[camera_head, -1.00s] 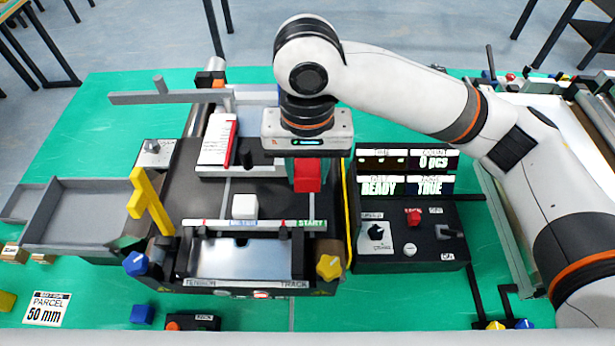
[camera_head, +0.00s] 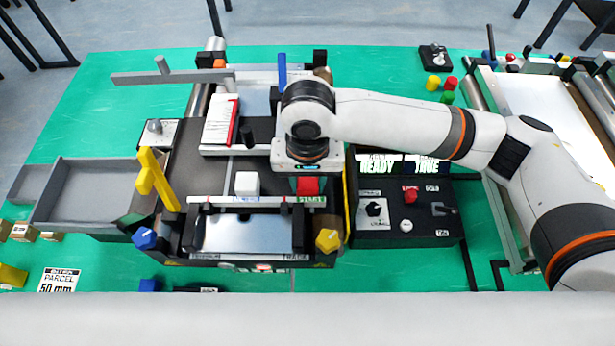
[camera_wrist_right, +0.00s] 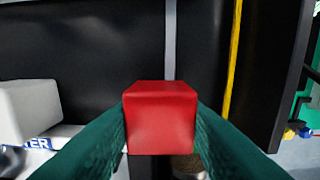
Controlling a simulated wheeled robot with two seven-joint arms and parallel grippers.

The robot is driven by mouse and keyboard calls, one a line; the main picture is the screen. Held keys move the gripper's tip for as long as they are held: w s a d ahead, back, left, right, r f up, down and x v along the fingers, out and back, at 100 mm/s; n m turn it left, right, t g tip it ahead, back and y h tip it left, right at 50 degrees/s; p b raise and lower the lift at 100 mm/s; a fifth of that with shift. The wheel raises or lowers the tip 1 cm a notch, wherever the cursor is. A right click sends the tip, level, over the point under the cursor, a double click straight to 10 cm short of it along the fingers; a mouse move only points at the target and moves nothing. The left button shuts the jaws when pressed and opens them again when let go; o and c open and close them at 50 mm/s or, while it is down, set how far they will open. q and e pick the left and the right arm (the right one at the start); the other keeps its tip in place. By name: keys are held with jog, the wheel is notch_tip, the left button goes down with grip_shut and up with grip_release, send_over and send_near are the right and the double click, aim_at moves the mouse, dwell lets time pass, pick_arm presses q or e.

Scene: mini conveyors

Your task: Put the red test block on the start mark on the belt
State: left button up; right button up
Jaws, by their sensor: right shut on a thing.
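The red test block (camera_head: 308,187) is between the fingers of my right gripper (camera_wrist_right: 160,120), which is shut on it. In the head view it is low over the front right part of the black belt (camera_head: 190,165), just behind the START label (camera_head: 311,199). In the wrist view the red block (camera_wrist_right: 160,115) covers part of a pale line (camera_wrist_right: 170,40) running across the black belt, seemingly the start mark. I cannot tell whether the block touches the belt. My left gripper is not in view.
A white cube (camera_head: 246,184) stands on the belt left of the red block. A yellow upright piece (camera_head: 158,180) is at the belt's left end. A control box (camera_head: 405,215) with knobs stands to the right. A grey tray (camera_head: 62,213) lies at the left.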

aim_at(307, 181)
jog(key=shift+f, duration=0.15)
jog(key=o, duration=0.8)
jog(key=shift+o, duration=1)
pick_arm(q)
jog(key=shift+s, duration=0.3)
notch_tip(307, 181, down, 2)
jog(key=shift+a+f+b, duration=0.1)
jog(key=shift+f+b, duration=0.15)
jog(key=shift+b, duration=0.95)
pick_arm(e)
notch_tip(307, 181, up, 12)
jog(key=shift+r, duration=0.2)
